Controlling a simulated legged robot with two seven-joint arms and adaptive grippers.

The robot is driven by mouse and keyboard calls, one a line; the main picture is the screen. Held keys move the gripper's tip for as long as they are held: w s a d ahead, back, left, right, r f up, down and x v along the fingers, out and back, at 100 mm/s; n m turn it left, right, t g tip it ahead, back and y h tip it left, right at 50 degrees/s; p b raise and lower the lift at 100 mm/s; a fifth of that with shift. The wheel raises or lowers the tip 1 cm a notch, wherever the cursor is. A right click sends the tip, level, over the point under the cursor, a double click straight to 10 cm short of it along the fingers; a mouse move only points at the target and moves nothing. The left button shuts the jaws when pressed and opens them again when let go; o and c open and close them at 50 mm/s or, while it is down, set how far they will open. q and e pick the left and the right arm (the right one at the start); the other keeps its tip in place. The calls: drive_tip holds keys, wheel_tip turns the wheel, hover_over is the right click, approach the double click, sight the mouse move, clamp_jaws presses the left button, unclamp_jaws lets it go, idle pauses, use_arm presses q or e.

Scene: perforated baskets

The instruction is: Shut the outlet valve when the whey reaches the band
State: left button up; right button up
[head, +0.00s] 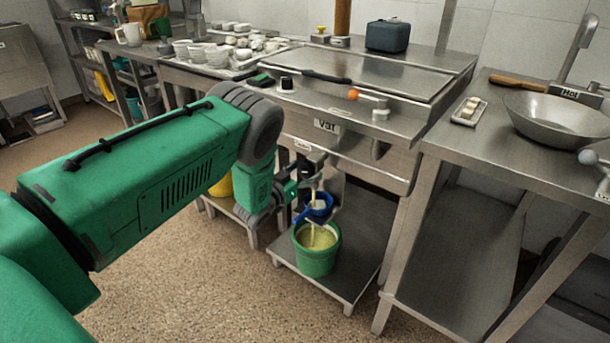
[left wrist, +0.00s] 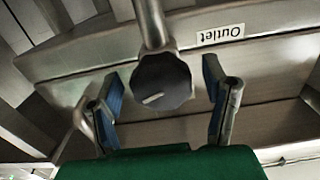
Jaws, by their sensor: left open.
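The black outlet valve knob (left wrist: 162,82) has a white mark and sits beside the upside-down Outlet label (left wrist: 220,34) in the left wrist view. My left gripper (left wrist: 161,78) is open, its blue-padded fingers on either side of the knob with gaps showing. In the head view my left gripper (head: 300,188) is below the front of the vat (head: 345,142), partly hidden by its own arm. A green bucket (head: 318,263) stands on the lower shelf with pale yellow whey (head: 316,238) inside. I cannot make out the band.
A steel table on the right holds a wide bowl (head: 560,118), a wooden-handled tool (head: 517,82) and a small tray (head: 469,112). Several white moulds (head: 215,53) stand at the back left. The lower shelf (head: 350,235) is bare right of the bucket.

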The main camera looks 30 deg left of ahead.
use_arm(q)
drive_tip(key=shift+w+d+r, duration=0.15)
drive_tip(key=shift+w+d, duration=0.1)
drive_tip(key=shift+d, duration=0.05)
drive_tip(key=shift+a, duration=0.2)
drive_tip(key=shift+a+f, duration=0.2)
drive_tip(key=shift+a, duration=0.2)
drive_tip(key=c, duration=1.2)
drive_tip(key=shift+o, duration=0.2)
drive_tip(key=shift+d+m, duration=0.2)
drive_tip(key=shift+m, duration=0.6)
drive_tip(key=shift+a+r+m, duration=0.1)
drive_tip(key=shift+m, duration=1.2)
use_arm(e)
drive_tip(key=shift+f, duration=0.15)
use_arm(q)
drive_tip(key=o, duration=1.2)
drive_tip(key=shift+c, duration=0.2)
use_arm(e)
drive_tip(key=shift+d, duration=0.1)
